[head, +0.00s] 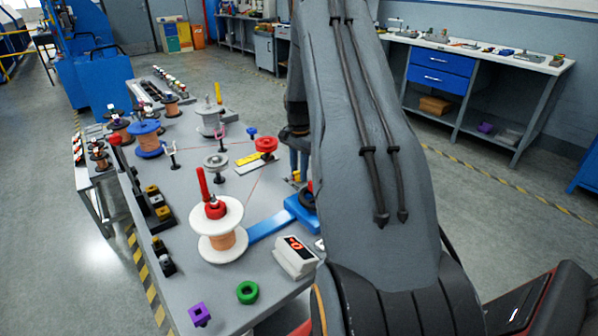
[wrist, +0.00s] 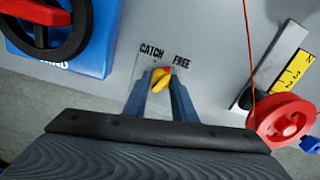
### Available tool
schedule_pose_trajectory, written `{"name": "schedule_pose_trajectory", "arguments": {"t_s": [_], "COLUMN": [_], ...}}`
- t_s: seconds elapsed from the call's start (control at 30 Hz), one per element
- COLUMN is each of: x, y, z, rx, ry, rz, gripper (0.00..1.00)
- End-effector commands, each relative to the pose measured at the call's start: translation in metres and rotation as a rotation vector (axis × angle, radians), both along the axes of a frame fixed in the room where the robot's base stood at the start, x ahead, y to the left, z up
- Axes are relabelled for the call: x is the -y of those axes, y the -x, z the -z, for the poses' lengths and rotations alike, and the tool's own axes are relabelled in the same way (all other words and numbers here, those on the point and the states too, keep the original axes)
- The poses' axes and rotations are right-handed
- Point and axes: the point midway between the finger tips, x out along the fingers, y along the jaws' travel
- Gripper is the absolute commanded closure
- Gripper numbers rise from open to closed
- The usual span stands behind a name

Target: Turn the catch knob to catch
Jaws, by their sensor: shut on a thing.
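The yellow catch knob (wrist: 160,79) sits on a small plate between the blue-grey fingertips of my gripper (wrist: 161,88) in the wrist view. My gripper is shut on the knob. The knob's red mark is at its upper right, toward the printed word FREE (wrist: 182,62). The word CATCH (wrist: 152,52) stands at upper left of the knob. The fingers hide part of the knob. In the head view, my fingers (head: 299,164) show just left of my arm, which hides much of that area.
A blue base with a black handwheel (wrist: 38,30) is at upper left in the wrist view. A red pulley (wrist: 286,121), a thread and a yellow scale (wrist: 284,57) are at right. A large spool (head: 217,228) and a red-digit display (head: 295,257) stand on the table.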

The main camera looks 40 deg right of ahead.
Motion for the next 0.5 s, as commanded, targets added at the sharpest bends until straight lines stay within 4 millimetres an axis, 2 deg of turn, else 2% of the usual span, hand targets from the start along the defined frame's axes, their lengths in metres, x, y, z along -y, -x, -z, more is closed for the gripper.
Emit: {"name": "schedule_pose_trajectory", "arguments": {"t_s": [0.5], "x": [0.0], "y": [0.0], "z": [-0.0004], "rx": [0.0], "ry": [0.0], "rz": [-0.485], "gripper": [0.98]}}
